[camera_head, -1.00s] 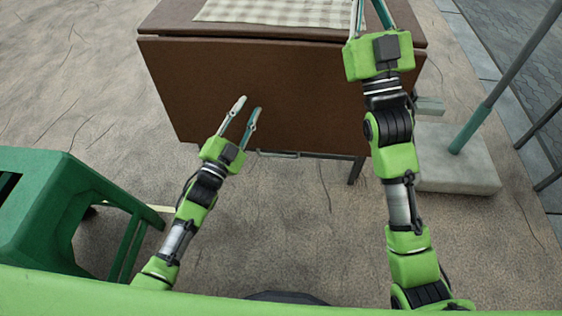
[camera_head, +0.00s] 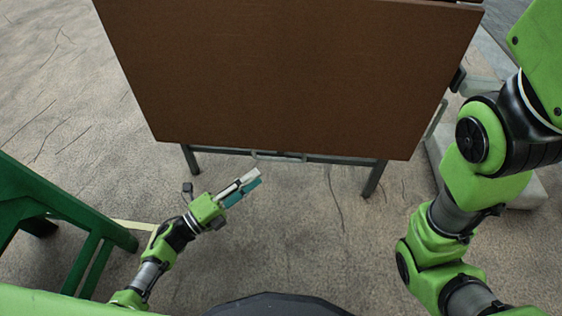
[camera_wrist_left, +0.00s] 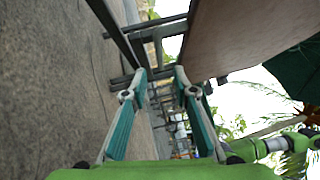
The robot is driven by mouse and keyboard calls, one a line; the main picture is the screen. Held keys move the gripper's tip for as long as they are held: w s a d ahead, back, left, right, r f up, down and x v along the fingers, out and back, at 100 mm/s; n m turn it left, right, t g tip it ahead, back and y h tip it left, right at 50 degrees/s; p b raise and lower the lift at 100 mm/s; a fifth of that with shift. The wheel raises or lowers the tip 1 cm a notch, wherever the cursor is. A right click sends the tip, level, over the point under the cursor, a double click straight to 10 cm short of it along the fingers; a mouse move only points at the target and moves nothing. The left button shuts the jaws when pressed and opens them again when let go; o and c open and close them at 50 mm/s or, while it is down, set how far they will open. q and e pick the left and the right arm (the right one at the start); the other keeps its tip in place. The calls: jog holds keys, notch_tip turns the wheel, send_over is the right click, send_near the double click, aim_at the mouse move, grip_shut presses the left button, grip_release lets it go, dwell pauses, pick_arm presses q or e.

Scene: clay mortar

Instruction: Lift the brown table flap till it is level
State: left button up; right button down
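The brown table flap (camera_head: 285,75) fills the upper middle of the head view. It narrows toward its lower edge and appears to hang down; its exact angle is hard to tell. In the left wrist view, the brown panel (camera_wrist_left: 235,35) is at upper right, beside and beyond the fingers. My left gripper (camera_head: 250,186) is below the flap's lower edge in the head view, with no clear contact. Its fingertips stand apart and empty in the left wrist view (camera_wrist_left: 160,76). My right arm fills the right of the head view; its gripper is out of the picture.
Grey metal table legs (camera_head: 372,178) and a crossbar (camera_head: 290,157) show under the flap. A green plastic chair (camera_head: 60,235) stands at left. A pale block (camera_head: 530,192) is at right, partly behind my right arm.

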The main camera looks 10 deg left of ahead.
aim_at(281, 160)
pick_arm(q)
jog(key=b+x, duration=0.3)
jog(key=x, duration=0.6)
jog(key=shift+w+d, duration=0.2)
jog(key=shift+w, duration=0.05)
jog(key=shift+w+d+r+b, duration=0.1)
jog(key=shift+w+d+b, duration=0.2)
jog(key=shift+d+b, duration=0.05)
grip_shut()
